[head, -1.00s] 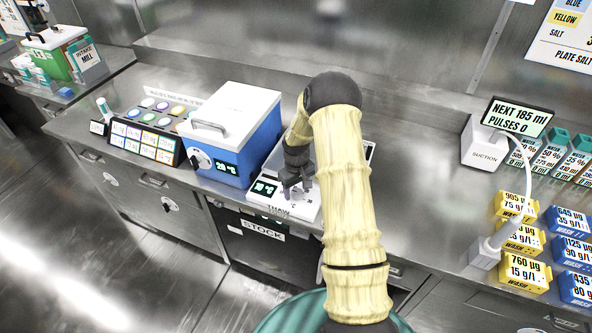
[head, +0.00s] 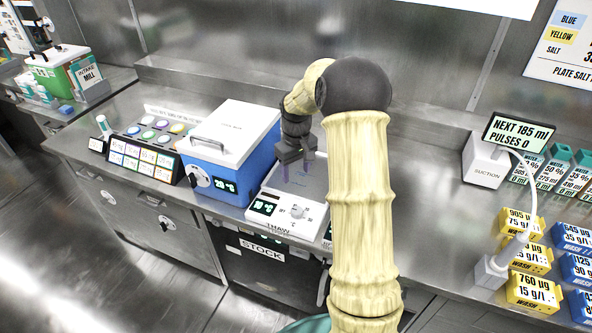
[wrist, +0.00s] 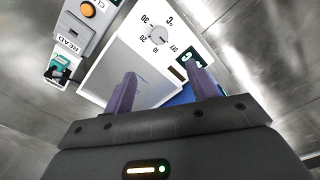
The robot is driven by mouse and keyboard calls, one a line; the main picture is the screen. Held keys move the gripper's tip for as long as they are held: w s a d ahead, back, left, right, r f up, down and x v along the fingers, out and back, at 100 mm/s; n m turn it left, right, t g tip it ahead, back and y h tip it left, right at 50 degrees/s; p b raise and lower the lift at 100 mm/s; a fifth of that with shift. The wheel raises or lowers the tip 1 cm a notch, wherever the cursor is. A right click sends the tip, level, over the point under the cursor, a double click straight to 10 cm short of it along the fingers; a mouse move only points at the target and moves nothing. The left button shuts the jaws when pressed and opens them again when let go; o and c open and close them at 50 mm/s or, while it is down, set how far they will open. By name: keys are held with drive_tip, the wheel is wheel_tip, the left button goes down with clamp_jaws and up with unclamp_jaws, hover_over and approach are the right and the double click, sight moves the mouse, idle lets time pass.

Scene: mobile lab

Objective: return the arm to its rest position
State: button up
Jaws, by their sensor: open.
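My arm (head: 361,200) rises from the bottom of the head view and bends over the bench. My gripper (head: 296,176) hangs above the white thaw unit (head: 268,208). In the wrist view its two purple fingers (wrist: 163,92) are apart with nothing between them. The thaw unit's dial and plate (wrist: 128,70) show beyond the fingers. Part of the unit is hidden behind my arm in the head view.
A blue box with a white lid (head: 229,150) stands left of the thaw unit. Right of my arm are a suction unit (head: 485,165) and yellow wash blocks (head: 533,290). The bench (head: 425,185) between my arm and the suction unit is clear.

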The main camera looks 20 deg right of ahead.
drive_tip(key=shift+r, duration=0.1)
idle(0.4)
drive_tip(key=s+a+r+m+t, duration=0.1)
drive_tip(key=s+a, duration=0.5)
drive_tip(key=s, duration=0.5)
drive_tip(key=s+a+r+m+t, duration=0.1)
drive_tip(key=s+a, duration=0.4)
drive_tip(key=s, duration=0.6)
drive_tip(key=shift+s+a+r+t, duration=0.3)
drive_tip(key=shift+a+r, duration=0.05)
drive_tip(key=shift+r, duration=0.4)
